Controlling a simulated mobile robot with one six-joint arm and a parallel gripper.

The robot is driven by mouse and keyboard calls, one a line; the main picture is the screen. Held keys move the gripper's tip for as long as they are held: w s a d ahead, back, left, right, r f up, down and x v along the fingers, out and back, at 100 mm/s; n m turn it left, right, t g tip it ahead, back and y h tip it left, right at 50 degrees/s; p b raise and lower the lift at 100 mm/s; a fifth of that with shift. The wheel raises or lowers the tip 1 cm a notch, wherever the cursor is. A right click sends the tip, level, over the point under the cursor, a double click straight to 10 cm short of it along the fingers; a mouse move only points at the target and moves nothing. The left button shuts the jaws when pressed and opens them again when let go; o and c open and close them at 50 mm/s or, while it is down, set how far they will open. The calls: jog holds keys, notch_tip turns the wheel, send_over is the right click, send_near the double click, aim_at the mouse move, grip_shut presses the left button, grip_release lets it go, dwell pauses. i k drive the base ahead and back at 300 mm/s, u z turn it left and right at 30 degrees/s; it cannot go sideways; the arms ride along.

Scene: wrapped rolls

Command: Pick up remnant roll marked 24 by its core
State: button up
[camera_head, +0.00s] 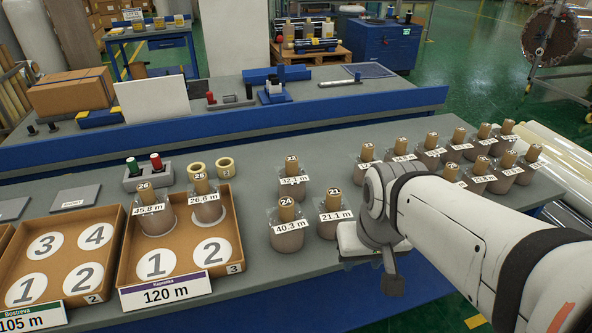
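The remnant roll marked 24 (288,241) stands upright on the grey table in the middle of the view. It is a wrapped grey roll with a brown core (286,213) sticking up from its top and a label reading 40.3 m. My gripper (372,248) is to the right of it, past roll 21, at the end of my white arm. It is apart from roll 24. My own wrist hides most of the gripper, so its fingers cannot be made out clearly.
Several more rolls stand at the right.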

aim_at(287, 222)
jog(key=z, duration=1.6)
jog(key=k, duration=0.95)
jog(key=u, duration=1.3)
jog(key=i, duration=1)
jog(key=u, duration=0.1)
